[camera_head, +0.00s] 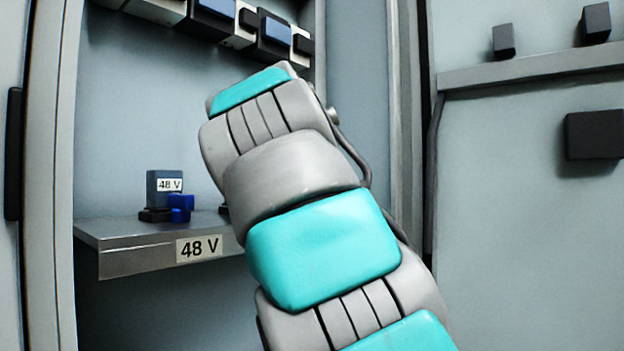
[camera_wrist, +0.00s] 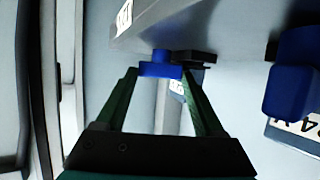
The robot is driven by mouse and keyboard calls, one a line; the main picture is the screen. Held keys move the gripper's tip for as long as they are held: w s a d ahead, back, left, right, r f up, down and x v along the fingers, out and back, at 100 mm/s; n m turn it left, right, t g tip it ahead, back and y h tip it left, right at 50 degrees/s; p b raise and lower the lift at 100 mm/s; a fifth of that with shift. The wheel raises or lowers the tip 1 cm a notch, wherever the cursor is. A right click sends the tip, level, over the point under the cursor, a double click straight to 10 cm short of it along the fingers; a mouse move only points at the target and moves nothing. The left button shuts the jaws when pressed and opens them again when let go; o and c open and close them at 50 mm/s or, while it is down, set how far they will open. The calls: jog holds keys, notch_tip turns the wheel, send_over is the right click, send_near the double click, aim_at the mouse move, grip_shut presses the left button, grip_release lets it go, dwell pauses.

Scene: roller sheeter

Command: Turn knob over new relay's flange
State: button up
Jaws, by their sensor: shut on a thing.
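In the wrist view my gripper (camera_wrist: 160,74) has its two green fingers on either side of a blue knob (camera_wrist: 160,66), shut on it. The knob is beside a dark flange (camera_wrist: 197,57). A pale body with a partly hidden white label shows between the fingers. In the head view my own arm hides the gripper and the knob it holds. A blue-grey relay (camera_head: 163,183) marked 48 V stands on the left of the shelf, on a dark flange (camera_head: 154,215). Another blue knob (camera_head: 181,205) is at its front right. I cannot tell which relay is the new one.
The metal shelf (camera_head: 135,262) carries a 48 V label. Several blue and white units (camera_head: 275,30) line the top. A large blue part (camera_wrist: 292,80) with a white label is close on the right in the wrist view. Dark blocks (camera_head: 594,135) are on the right panel.

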jog(key=shift+w+a+r+m+h+p, duration=0.15)
jog(key=shift+r+m+h+p, duration=0.15)
jog(key=shift+m+h+p, duration=0.45)
jog(key=shift+f+m+g+h+p, duration=0.15)
jog(key=shift+m+g+h+p, duration=0.35)
jog(key=shift+h+p, duration=0.3)
jog(key=shift+f, duration=0.1)
